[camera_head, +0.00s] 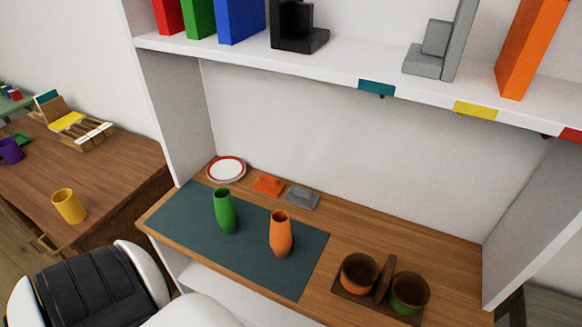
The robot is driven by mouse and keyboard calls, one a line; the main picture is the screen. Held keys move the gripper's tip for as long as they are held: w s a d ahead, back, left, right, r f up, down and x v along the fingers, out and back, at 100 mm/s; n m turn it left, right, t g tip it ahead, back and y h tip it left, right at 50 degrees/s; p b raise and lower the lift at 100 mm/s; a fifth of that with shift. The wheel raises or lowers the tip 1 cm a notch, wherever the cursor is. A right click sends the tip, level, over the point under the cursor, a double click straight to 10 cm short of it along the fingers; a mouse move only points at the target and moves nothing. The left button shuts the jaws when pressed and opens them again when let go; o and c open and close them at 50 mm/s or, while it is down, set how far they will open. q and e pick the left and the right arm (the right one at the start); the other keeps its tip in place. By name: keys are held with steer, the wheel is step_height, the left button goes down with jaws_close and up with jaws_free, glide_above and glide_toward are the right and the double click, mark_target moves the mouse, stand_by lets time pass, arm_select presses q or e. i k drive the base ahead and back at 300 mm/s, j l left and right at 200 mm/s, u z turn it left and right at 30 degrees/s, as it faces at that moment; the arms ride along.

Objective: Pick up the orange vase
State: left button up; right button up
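The orange vase (280,234) stands upright on a dark teal mat (262,266) on the wooden shelf of a white cabinet. A green vase (224,212) stands upright on the same mat, to the left of the orange vase and apart from it. Neither of my grippers is in view. Nothing touches or covers the orange vase.
A red-rimmed white plate (226,170), an orange item (268,184) and a grey item (302,197) lie behind the mat. A wooden holder with two pots (359,273) stands to the right. The upper shelf (340,73) overhangs at the back. Mat space around the vases is clear.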

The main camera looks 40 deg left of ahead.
mark_target(281, 238)
steer(key=u, duration=0.4)
steer(key=i+u, duration=0.1)
steer(key=u, duration=0.65)
steer(key=i+l+u, duration=0.1)
steer(key=u, duration=0.3)
steer(key=k+l+u, duration=0.35)
steer(key=k+u, duration=0.35)
steer(key=i+l, duration=0.05)
steer(key=i, duration=0.05)
